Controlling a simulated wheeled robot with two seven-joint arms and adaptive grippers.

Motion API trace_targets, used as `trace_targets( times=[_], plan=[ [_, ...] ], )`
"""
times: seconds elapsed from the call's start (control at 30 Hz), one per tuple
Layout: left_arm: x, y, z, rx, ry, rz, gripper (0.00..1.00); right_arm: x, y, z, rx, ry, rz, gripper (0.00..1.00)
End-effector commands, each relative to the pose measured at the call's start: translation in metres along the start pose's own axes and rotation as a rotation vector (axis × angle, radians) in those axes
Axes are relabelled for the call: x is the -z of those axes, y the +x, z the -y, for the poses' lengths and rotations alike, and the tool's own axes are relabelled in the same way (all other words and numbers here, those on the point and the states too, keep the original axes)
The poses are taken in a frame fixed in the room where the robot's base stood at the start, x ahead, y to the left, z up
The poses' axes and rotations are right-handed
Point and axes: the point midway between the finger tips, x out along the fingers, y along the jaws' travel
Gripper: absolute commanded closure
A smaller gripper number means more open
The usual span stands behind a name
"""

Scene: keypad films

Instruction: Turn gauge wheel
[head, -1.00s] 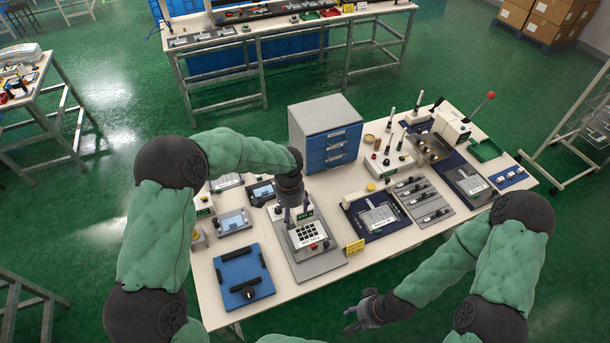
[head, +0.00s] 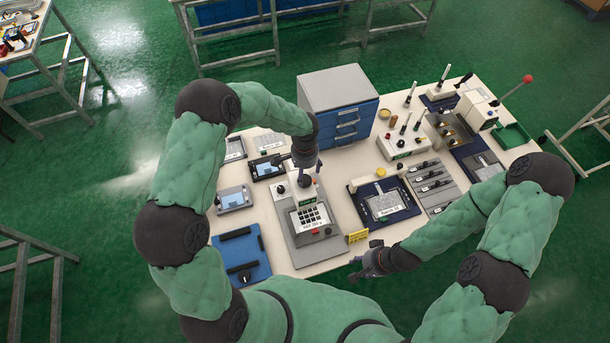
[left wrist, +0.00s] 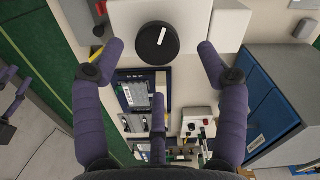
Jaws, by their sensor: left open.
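The gauge wheel is a round black knob with a white pointer line (left wrist: 155,43), on a pale block in the left wrist view. In the head view a small dark knob (head: 281,188) sits on the white block behind the keypad (head: 311,216); it looks like the same wheel. My left gripper (head: 305,181) points down beside that block, close to the knob. In the left wrist view its two purple side fingers (left wrist: 160,48) are spread on either side of the wheel, with gaps visible; a third finger stands below. My right gripper (head: 362,264) hangs open and empty before the table's front edge.
A blue-drawer cabinet (head: 338,104) stands just behind my left gripper. A blue tray (head: 240,258) lies left of the keypad unit. A yellow sign (head: 357,236) and a dark tray with a device (head: 384,203) are to its right. Little table is bare around the wheel.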

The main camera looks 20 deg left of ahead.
Motion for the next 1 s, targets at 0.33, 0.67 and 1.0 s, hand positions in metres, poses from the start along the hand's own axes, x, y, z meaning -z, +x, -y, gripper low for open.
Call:
trace_targets(
  times=[0.33,0.67,1.0],
  plan=[
    [0.000,0.038,0.000,0.000,0.000,-0.001,0.26,-0.001,-0.004,0.002,0.000,0.000,0.001,0.60],
    [0.000,0.041,0.000,0.000,0.000,-0.001,0.26,-0.001,-0.004,0.002,0.000,0.000,0.001,0.60],
    [0.000,0.041,0.000,0.000,0.000,-0.001,0.83,-0.001,-0.004,0.001,0.000,0.000,0.001,0.60]
  ],
)
